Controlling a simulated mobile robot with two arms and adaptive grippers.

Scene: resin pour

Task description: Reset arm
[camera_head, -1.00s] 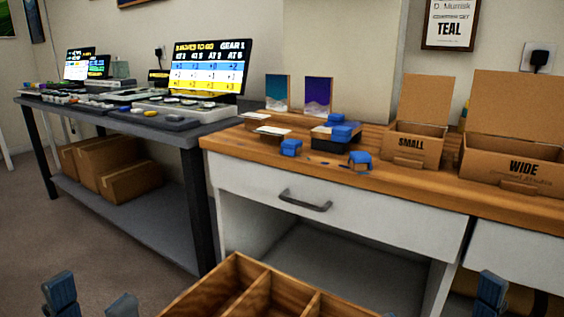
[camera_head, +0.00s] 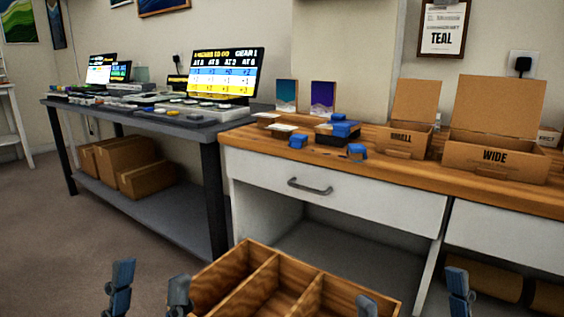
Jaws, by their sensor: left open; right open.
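My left gripper (camera_head: 148,291) shows at the bottom left, with its two blue-grey fingers wide apart and nothing between them. My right gripper (camera_head: 412,296) shows at the bottom right, also open and empty. One finger of each stands in front of or beside the wooden divided box (camera_head: 262,258), which lies low in front of the bench. The compartments that I can see look empty. Neither gripper appears to hold the box; whether a finger touches it I cannot tell.
A wooden bench (camera_head: 400,176) with a drawer carries several blue items, two small pictures, a SMALL box (camera_head: 405,139) and a WIDE box (camera_head: 493,160). A grey table (camera_head: 215,128) with screens stands left, cardboard boxes (camera_head: 140,180) on its shelf. Floor at left is clear.

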